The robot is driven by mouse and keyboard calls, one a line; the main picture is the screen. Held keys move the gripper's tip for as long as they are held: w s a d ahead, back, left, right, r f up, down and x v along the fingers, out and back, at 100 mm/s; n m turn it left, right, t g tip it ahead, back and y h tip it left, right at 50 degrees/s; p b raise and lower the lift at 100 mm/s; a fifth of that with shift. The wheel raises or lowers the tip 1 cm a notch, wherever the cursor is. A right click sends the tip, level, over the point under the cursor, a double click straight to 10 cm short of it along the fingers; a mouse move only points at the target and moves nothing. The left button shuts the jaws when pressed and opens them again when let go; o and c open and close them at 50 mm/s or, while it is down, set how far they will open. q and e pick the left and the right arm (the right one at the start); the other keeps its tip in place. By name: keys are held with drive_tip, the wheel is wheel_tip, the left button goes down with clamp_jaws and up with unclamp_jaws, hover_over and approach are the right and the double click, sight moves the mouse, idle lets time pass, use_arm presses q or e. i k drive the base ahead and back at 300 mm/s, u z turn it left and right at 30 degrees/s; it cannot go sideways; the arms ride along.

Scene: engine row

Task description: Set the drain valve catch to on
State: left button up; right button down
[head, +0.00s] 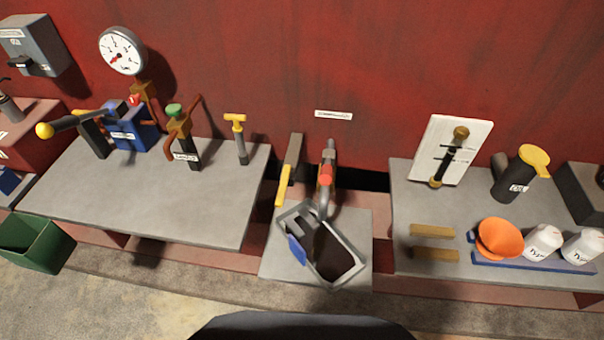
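In the middle of the head view a grey pipe fitting with a red part (326,175) stands over a grey tray (348,277). It looks like the drain valve, but I cannot read its label. A yellow handle (283,186) is beside it on the left, by a grey upright bar (294,152). I cannot tell which part is the catch or how it is set. The tray has a dark inside and a blue piece (297,250) on its left rim. Neither of my grippers is in view.
The left bench (205,205) holds a blue pump (130,130), a green-topped valve (176,112) and a yellow T-handle (235,119). The right bench holds a sight gauge (456,150), an orange funnel (499,238) and white bottles (542,241). A green bin (38,245) stands at lower left.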

sight(286, 172)
drive_tip(key=z, duration=0.4)
drive_tip(key=k, duration=1.1)
drive_tip(key=z, duration=1.3)
drive_tip(key=i, duration=0.85)
drive_tip(key=u, duration=0.7)
drive_tip(key=i, duration=0.65)
drive_tip(key=u, duration=0.75)
